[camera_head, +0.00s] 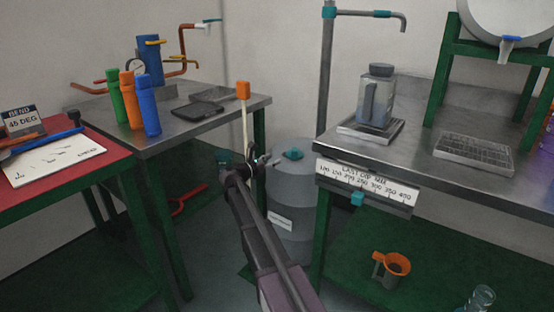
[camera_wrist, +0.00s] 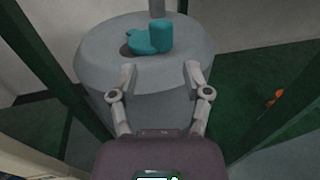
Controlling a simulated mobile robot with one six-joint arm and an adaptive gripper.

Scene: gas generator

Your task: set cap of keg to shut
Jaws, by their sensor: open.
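The keg (camera_head: 293,205) is a grey drum on the floor between the two metal tables. Its teal cap (camera_head: 292,154) sits on the top. In the wrist view the keg (camera_wrist: 95,48) fills the upper middle, and the teal cap (camera_wrist: 146,40) shows a flat part on the left and a raised part on the right. A dark patch lies at the cap's left edge; I cannot tell whether it is an opening. My gripper (camera_wrist: 160,72) is open and empty, in front of the keg's near side and apart from the cap. In the head view my gripper (camera_head: 252,162) is left of the cap.
A metal table (camera_head: 215,118) with green legs stands left, another metal table (camera_head: 425,152) right. A scale bar (camera_head: 365,185) hangs from the right table's front edge. A vertical pipe (camera_head: 323,85) rises behind the keg.

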